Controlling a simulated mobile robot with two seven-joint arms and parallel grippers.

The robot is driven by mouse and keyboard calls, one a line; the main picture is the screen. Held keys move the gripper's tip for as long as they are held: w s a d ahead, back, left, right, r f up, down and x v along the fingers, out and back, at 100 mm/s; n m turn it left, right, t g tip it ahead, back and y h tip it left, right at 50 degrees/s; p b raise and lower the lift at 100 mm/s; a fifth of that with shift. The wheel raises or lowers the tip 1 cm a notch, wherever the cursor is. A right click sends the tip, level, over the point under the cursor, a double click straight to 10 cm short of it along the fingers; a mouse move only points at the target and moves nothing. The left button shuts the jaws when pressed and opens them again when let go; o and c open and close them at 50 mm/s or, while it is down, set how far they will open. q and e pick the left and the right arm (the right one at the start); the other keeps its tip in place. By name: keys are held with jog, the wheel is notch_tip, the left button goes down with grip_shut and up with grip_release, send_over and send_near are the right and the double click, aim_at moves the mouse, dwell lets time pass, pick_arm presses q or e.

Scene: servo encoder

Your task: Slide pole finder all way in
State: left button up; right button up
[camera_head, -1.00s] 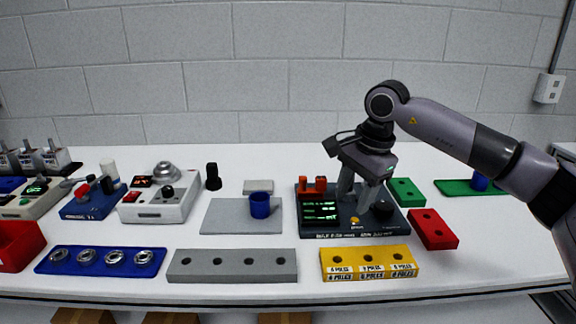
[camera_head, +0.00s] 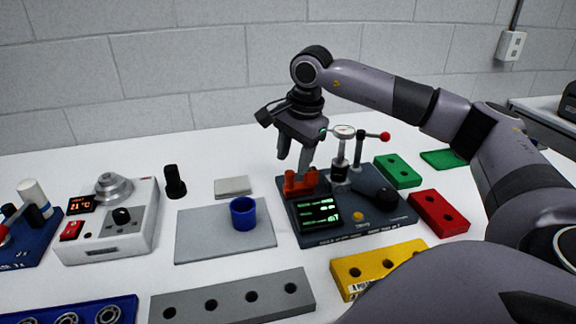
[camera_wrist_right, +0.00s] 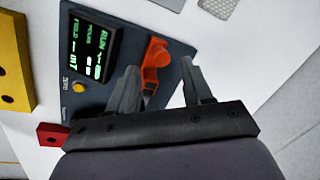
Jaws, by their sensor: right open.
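The orange part (camera_head: 301,182), likely the pole finder, has upright lugs and sits at the back left of the dark blue test station (camera_head: 325,238), behind its lit screen (camera_head: 319,212). My right gripper (camera_head: 293,164) is open and points down at the orange part, its fingers just above or beside it. In the right wrist view the orange part (camera_wrist_right: 155,60) lies ahead of and roughly between the spread fingertips (camera_wrist_right: 160,75). I cannot tell whether they touch it. My left gripper is not in view.
A blue cup (camera_head: 243,213) stands on a grey plate (camera_head: 205,245) to the left.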

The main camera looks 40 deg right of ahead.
aim_at(290, 172)
jog(key=shift+w+f, duration=0.2)
jog(key=shift+f, duration=0.75)
jog(key=shift+w+f, duration=0.2)
jog(key=shift+f, duration=0.75)
grip_shut()
jog(key=shift+s+d, duration=0.45)
jog(key=shift+d, duration=0.35)
jog(key=shift+s+d, duration=0.4)
jog(key=shift+d, duration=0.4)
grip_release()
notch_tip(290, 172, up, 7)
jog(key=s, duration=0.1)
jog(key=shift+s, duration=0.2)
